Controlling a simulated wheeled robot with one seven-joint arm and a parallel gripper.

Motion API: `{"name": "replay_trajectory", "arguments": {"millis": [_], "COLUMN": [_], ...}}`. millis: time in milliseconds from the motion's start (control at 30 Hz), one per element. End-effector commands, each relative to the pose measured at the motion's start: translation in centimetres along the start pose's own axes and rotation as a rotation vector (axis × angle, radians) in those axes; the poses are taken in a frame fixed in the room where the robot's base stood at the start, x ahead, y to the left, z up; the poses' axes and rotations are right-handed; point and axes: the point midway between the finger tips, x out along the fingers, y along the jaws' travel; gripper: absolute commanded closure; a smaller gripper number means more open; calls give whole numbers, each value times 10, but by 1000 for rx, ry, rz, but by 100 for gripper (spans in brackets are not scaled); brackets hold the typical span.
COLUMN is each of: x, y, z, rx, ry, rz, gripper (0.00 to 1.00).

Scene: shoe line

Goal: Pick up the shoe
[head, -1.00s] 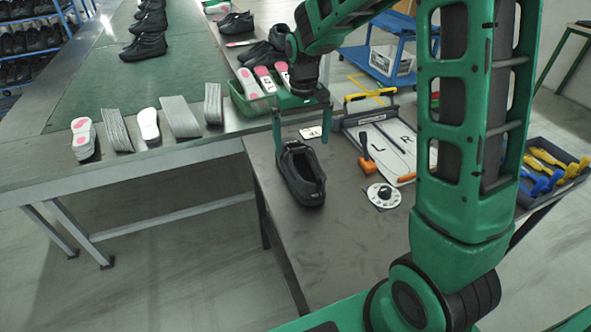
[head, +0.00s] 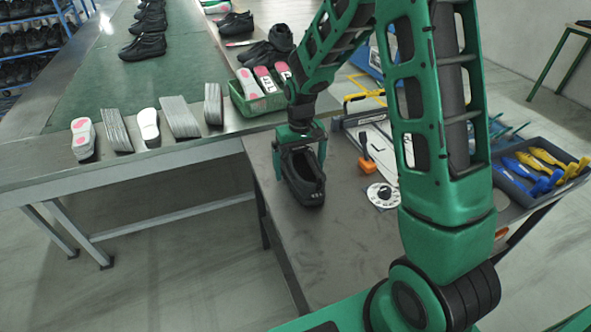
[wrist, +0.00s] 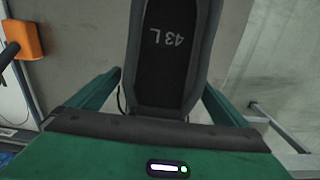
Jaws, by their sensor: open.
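A black shoe (head: 305,184) stands on the small dark table, its toe end toward the back and partly hidden by my gripper. My gripper (head: 299,168) points down over the far part of the shoe, with one green finger on each side of it. In the wrist view my open gripper (wrist: 160,100) has its two fingers apart on either side of the shoe (wrist: 168,75). The insole in the shoe reads "43 L". I cannot tell whether the fingers touch the shoe.
On the small table (head: 335,240), a white dial (head: 383,195) and an orange-handled tool (head: 367,163) lie right of the shoe. A green crate (head: 257,103) with insoles stands behind. A tool tray (head: 535,170) is at right. The table front is clear.

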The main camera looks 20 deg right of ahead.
Motion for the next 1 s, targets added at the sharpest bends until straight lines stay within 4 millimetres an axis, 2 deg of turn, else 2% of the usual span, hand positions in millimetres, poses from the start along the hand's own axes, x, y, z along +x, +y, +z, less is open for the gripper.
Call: {"name": "replay_trajectory", "arguments": {"millis": [100,300,333,567,833,1000], "x": [7,7,7,7,4,-13], "y": [0,0,0,0,0,0], "z": [0,0,0,0,-1,-1], "rx": [0,0,0,0,0,0], "ry": [0,1,1,1,3,6], "rz": [0,0,0,0,0,0], "gripper": [1,1,4,59,59,59]}}
